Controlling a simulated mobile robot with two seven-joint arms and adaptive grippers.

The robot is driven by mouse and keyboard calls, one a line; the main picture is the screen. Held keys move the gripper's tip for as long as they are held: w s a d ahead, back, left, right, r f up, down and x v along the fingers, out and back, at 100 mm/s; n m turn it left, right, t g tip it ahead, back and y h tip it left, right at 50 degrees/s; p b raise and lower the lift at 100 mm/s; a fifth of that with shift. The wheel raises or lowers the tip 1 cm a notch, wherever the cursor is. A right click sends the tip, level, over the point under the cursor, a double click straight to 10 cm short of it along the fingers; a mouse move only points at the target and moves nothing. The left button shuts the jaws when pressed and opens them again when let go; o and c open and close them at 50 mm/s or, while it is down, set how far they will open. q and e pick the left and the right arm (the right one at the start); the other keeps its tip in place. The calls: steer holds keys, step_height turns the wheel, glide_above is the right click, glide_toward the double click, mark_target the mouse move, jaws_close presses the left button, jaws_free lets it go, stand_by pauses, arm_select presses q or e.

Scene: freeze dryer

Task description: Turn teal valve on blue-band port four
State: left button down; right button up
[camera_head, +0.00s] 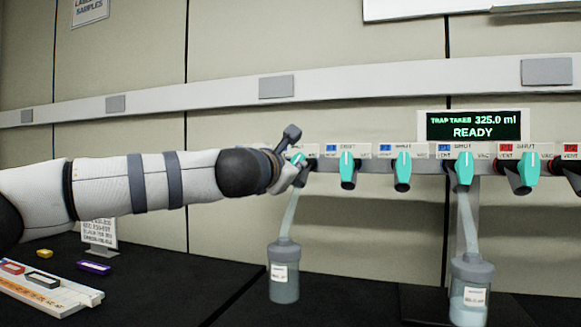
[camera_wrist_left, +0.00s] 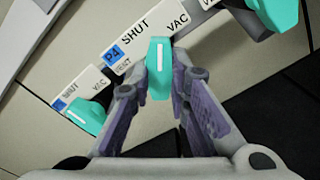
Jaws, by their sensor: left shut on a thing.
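The teal valve (camera_wrist_left: 159,68) stands between the two fingers of my left gripper (camera_wrist_left: 160,90), which is shut on it. Beside it is a label plate with a blue "P4" mark (camera_wrist_left: 114,54) and the words SHUT, VENT and VAC. In the head view my left gripper (camera_head: 296,172) is at the leftmost visible valve of the manifold, and only a bit of its teal handle (camera_head: 297,157) shows. The rest is hidden by the gripper. A flask (camera_head: 284,272) hangs below there on a clear tube. My right gripper is in neither view.
A neighbouring teal valve (camera_head: 347,170) is close on the right, with more along the row. Another flask (camera_head: 470,290) hangs further right. A display (camera_head: 473,126) reads "325.0 ml READY". Small coloured blocks and a white rack (camera_head: 40,290) lie on the dark bench at left.

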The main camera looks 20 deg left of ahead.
arm_select(q)
steer(key=n, duration=0.5)
steer(key=shift+w+f+n+b, duration=0.1)
steer(key=shift+f+n+b, duration=0.1)
steer(key=shift+n+b, duration=0.15)
steer(key=n+b, duration=0.1)
steer(key=n, duration=0.3)
steer(key=shift+d+f, duration=0.1)
steer(key=n+b, duration=0.1)
steer(key=n, duration=0.2)
steer(key=n+b, duration=0.2)
steer(key=n, duration=0.1)
steer(key=shift+d+n, duration=0.1)
steer(key=shift+n, duration=0.15)
steer(key=shift+n+b, duration=0.75)
steer(key=shift+n, duration=0.45)
steer(key=shift+r+n, duration=0.2)
steer(key=shift+n, duration=0.1)
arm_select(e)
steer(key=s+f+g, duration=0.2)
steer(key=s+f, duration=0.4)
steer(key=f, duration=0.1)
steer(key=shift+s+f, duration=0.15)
arm_select(q)
steer(key=shift+r+b, duration=0.1)
steer(key=shift+b, duration=0.2)
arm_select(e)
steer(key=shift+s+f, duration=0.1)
